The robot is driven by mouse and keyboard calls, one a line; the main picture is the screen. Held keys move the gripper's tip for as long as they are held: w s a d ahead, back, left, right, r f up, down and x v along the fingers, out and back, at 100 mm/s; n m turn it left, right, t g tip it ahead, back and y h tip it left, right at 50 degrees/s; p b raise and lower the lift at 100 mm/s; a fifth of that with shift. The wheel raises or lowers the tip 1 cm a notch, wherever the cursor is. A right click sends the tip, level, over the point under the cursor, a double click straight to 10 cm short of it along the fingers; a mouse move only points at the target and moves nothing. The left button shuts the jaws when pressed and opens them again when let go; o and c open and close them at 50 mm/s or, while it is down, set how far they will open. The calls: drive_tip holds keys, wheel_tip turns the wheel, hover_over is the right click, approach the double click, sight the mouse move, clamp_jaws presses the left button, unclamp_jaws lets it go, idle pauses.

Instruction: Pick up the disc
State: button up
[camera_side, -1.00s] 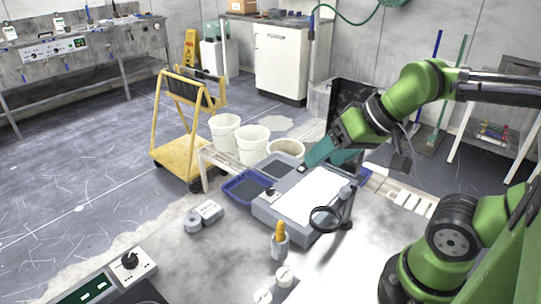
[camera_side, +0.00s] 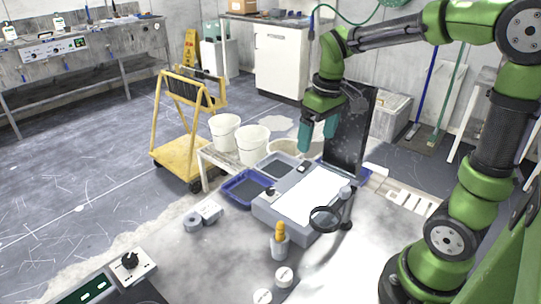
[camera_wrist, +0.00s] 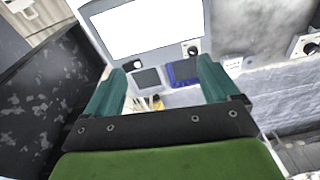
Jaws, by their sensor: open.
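My gripper (camera_side: 317,145) hangs above the back edge of the grey light box, pointing down. Its two teal fingers are apart with nothing between them. They also show apart in the wrist view (camera_wrist: 162,75). I cannot pick out the disc for certain. A small dark round piece (camera_side: 303,167) sits on the box's back corner, just below the fingers; it looks like a knob. Two small white round pieces (camera_side: 284,276) lie on the table's front, far from the gripper. In the wrist view, no loose disc shows clearly between the fingers.
The light box (camera_side: 260,208) has a bright white panel. A dark upright panel (camera_side: 352,125) stands close right of the gripper. A blue tray (camera_side: 232,199), a magnifier (camera_side: 313,224) and an orange-topped bottle (camera_side: 280,247) stand around the box. White buckets (camera_side: 225,131) are behind.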

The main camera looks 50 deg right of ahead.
sight(313, 187)
drive_tip(key=f+n, duration=0.1)
drive_tip(key=f, duration=0.4)
drive_tip(key=d+f+n, duration=0.1)
drive_tip(key=f, duration=0.4)
drive_tip(key=f+g, duration=0.1)
drive_tip(key=f, duration=0.4)
drive_tip(key=shift+w+d+f+n, duration=0.2)
drive_tip(key=shift+w+f+n, duration=0.1)
drive_tip(key=shift+f+n, duration=0.1)
